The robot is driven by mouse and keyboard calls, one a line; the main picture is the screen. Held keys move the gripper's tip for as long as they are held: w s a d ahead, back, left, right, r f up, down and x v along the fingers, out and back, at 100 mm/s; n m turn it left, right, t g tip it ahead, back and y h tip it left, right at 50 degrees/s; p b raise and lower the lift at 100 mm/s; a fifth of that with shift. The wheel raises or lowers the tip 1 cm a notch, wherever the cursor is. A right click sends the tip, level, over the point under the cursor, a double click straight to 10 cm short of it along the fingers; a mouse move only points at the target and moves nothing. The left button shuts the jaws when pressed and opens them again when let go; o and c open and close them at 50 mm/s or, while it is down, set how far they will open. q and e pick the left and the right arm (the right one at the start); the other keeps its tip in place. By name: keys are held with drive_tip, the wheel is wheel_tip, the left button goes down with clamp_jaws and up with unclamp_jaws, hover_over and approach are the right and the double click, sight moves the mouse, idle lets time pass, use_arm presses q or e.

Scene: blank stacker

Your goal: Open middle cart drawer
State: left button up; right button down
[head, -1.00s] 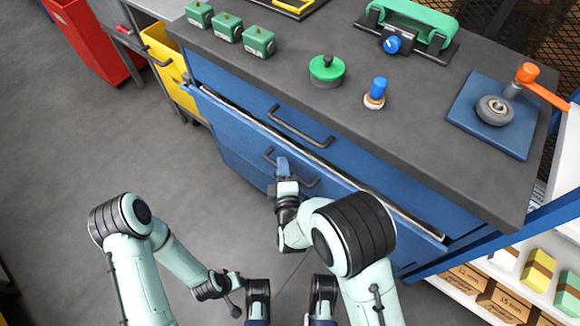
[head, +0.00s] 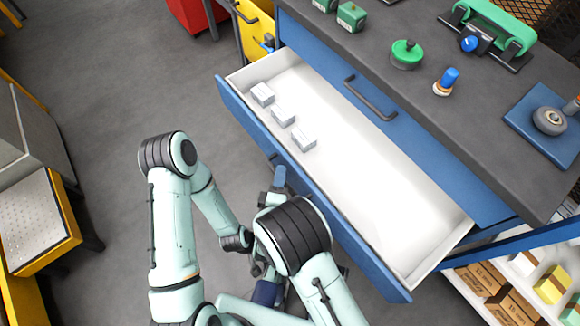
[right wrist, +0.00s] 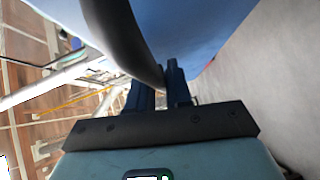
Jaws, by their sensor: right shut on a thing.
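The blue cart's drawer (head: 318,203) below the top one stands pulled far out. Its white interior shows, with several small pale grey blocks (head: 283,115) near the left end. My right gripper (head: 279,178) is at the drawer's front and partly hidden by my arm. In the right wrist view its blue fingers (right wrist: 158,88) are shut on the dark curved handle (right wrist: 117,38). My left gripper (head: 257,266) hangs low near my body, apart from the drawer; its fingers are too hidden to read.
The top drawer, with its dark handle (head: 370,97), is closed. The dark worktop (head: 480,120) bears green blocks, a green knob (head: 406,53) and a blue plate (head: 545,125). A yellow bin (head: 254,30) stands at the back left. Floor at left is clear.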

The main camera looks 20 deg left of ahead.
use_arm(q)
drive_tip(key=shift+s+r, duration=0.2)
drive_tip(key=shift+s, duration=0.45)
use_arm(e)
drive_tip(key=shift+s+a, duration=0.6)
drive_tip(key=shift+s, duration=0.15)
drive_tip(key=c, duration=1.2)
unclamp_jaws()
drive_tip(key=shift+o, duration=0.2)
